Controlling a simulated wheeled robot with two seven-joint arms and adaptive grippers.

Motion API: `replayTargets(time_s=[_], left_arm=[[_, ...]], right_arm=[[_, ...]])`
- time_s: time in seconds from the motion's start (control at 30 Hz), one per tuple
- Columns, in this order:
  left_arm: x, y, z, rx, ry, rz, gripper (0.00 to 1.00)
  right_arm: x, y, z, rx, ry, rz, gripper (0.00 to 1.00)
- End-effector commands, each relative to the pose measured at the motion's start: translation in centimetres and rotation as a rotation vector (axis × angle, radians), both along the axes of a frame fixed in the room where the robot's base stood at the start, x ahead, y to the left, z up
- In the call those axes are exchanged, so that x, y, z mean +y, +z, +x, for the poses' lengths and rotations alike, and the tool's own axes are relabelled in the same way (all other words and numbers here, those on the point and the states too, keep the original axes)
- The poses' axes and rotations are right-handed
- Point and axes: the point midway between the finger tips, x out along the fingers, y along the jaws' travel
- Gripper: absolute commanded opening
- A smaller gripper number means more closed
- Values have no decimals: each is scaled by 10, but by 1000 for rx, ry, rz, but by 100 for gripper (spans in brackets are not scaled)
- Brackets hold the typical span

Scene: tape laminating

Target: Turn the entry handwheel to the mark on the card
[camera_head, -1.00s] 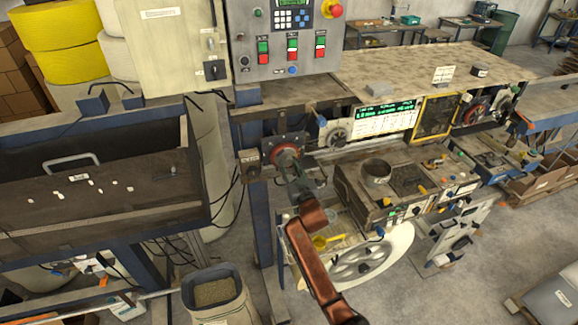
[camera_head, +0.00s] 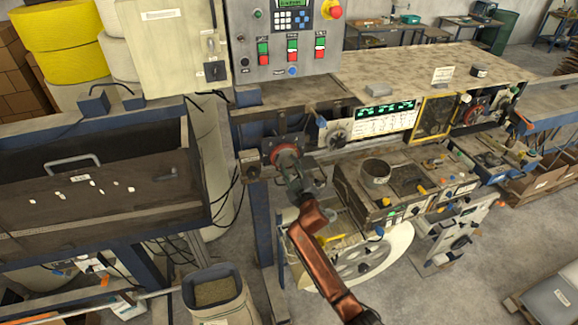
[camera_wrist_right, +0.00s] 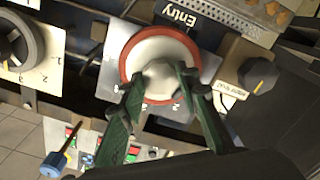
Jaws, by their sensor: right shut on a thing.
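The entry handwheel shows in the right wrist view (camera_wrist_right: 160,52) as a pale disc with a red rim and a central hub, on a metal plate below an "Entry" label (camera_wrist_right: 180,17). In the head view the handwheel (camera_head: 285,155) sits on the machine's front left. My right gripper (camera_head: 296,176) reaches it from below. In the wrist view the gripper's green fingers (camera_wrist_right: 163,92) are shut on the handwheel's hub, one on each side. My left gripper is not in view.
A numbered dial (camera_wrist_right: 22,50) is left of the handwheel in the wrist view, and a black knob (camera_wrist_right: 258,75) is to its right. A bench with boxes (camera_head: 400,180) stands right of my arm. A grain-filled sack (camera_head: 215,292) stands on the floor below.

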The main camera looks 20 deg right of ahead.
Motion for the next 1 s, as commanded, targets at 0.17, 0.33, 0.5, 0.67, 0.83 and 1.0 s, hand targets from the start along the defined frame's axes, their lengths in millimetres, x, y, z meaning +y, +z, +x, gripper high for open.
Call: replayTargets(time_s=[0.17, 0.33, 0.5, 0.67, 0.83, 1.0], left_arm=[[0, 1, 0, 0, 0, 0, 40], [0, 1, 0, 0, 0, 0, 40], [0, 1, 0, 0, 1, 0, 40], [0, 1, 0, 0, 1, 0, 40], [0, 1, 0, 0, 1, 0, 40], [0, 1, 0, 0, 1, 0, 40]], right_arm=[[0, 0, 0, -2, 0, -65, 6], [0, 0, 0, -3, 0, -93, 6], [0, 0, 0, -4, 1, -99, 6], [0, 0, 0, -4, 1, -99, 6], [0, 0, 0, -4, 1, -98, 36], [0, 0, 0, -3, 0, -98, 47]])
